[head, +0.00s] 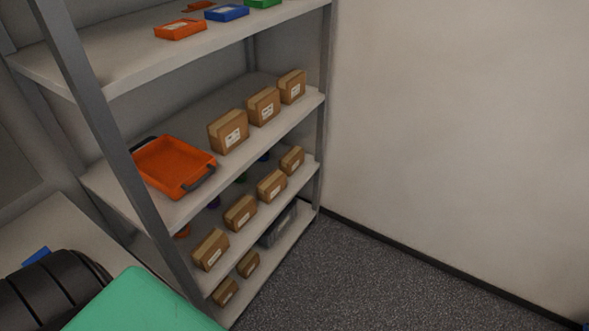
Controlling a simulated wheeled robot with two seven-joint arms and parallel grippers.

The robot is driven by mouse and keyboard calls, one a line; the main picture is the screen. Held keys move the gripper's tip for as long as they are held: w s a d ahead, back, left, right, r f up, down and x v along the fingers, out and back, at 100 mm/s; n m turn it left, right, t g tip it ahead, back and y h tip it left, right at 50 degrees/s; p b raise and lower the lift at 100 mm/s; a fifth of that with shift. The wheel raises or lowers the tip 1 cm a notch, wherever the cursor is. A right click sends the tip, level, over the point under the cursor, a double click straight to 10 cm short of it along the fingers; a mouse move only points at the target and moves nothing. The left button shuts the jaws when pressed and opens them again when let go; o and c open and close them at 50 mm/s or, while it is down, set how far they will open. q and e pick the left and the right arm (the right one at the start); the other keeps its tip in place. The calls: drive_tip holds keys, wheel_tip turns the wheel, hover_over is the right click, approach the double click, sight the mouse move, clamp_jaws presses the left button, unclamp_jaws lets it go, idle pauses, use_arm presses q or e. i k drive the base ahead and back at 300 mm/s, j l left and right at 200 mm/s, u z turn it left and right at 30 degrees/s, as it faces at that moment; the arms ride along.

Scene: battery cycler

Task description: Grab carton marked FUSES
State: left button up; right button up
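Several brown cartons with white labels stand on a grey shelf rack. On the middle shelf are three: a near carton (228,126), a middle carton (263,102) and a far carton (292,83). On the shelf below stand a front carton (210,247), a second carton (240,210), a third carton (271,183) and a far carton (292,158). Two smaller-looking cartons, one nearer (225,291) and one farther (248,264), are on the bottom shelf. The labels are too small to read, so I cannot tell which says FUSES. Neither gripper is in view.
An orange tray (172,165) with dark handles sits left of the middle-shelf cartons. A grey bin (278,224) is low in the rack. The top shelf holds orange (180,30) and blue (227,13) boxes. A green surface (140,305) fills the lower left. Floor right is clear.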

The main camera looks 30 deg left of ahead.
sight(275, 183)
drive_tip(key=i+l+u, duration=0.1)
drive_tip(key=i+u, duration=0.25)
drive_tip(key=i, duration=0.2)
drive_tip(key=i+l+u, duration=0.35)
drive_tip(key=i, duration=0.15)
drive_tip(key=i+l+u, duration=0.35)
drive_tip(key=i, duration=0.15)
drive_tip(key=i+j, duration=0.05)
